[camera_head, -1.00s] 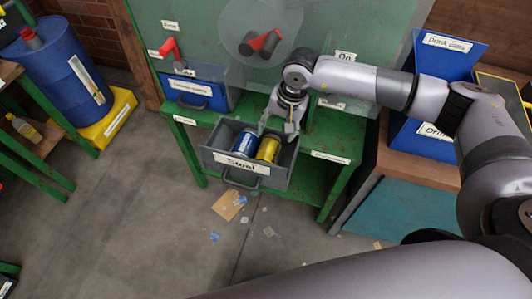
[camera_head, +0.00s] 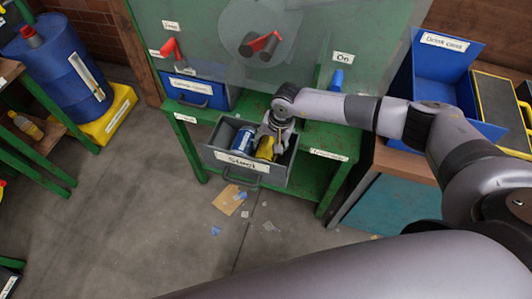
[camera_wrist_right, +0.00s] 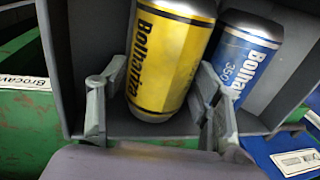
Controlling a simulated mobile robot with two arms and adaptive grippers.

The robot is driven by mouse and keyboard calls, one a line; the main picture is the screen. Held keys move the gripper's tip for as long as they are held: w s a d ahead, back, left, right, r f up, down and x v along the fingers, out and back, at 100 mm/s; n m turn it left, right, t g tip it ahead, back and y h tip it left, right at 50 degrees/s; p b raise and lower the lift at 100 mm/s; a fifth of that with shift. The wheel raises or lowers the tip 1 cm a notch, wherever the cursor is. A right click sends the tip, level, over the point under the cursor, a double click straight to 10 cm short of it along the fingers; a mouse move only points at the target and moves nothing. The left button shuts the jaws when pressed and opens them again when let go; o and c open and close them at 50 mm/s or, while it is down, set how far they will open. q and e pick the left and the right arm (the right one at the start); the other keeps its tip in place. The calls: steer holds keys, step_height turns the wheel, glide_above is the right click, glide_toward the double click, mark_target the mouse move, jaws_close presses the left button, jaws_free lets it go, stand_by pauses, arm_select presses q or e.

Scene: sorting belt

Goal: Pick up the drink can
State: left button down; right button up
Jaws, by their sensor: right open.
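A yellow drink can (camera_head: 265,149) stands in the right part of the grey drawer labelled "Steel" (camera_head: 208,155). A blue can (camera_head: 243,140) is beside it on the left. My right gripper (camera_head: 269,141) is over the yellow can and partly hides it. In the right wrist view the yellow can (camera_wrist_right: 168,58) is between the open fingers (camera_wrist_right: 158,82), one on each side. The right finger is in the space between the yellow can and the blue can (camera_wrist_right: 248,50). My left gripper is not in view.
The drawer hangs from a green bench (camera_head: 315,172). A blue bin labelled "Drink cans" (camera_head: 443,72) stands at the right on a wooden cabinet. A red lever (camera_head: 170,48) and a blue lever (camera_head: 336,80) are behind. The floor in front holds scraps.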

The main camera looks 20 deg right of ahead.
steer(key=c, duration=0.6)
steer(key=shift+r, duration=0.2)
